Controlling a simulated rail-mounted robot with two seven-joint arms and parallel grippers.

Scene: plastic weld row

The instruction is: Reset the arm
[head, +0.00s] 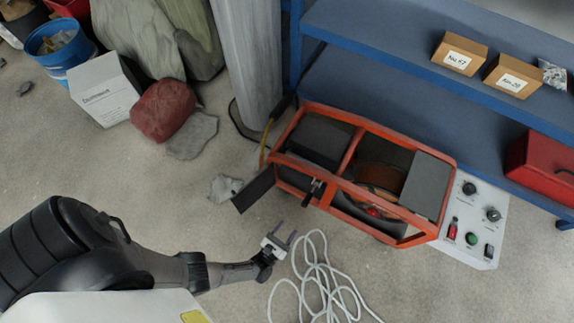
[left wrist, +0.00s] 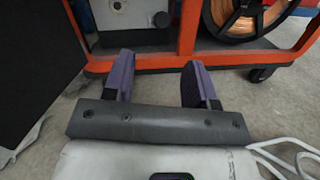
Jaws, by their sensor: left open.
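My left arm reaches in from the left in the head view. Its gripper (head: 284,240) is open and empty, with its two fingers apart, in front of an orange-framed welding machine (head: 345,192). In the left wrist view the two purple fingers of the left gripper (left wrist: 159,85) stand apart with nothing between them. The machine's orange lower frame (left wrist: 150,63) and a spool of copper-coloured wire (left wrist: 240,15) show beyond the fingertips. My right gripper does not show in either view.
A white cable (head: 320,285) lies coiled on the floor right of the gripper. A dark open panel (head: 253,190) juts from the machine's left end. Blue shelving (head: 400,95) with small boxes stands behind. Floor between is mostly clear.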

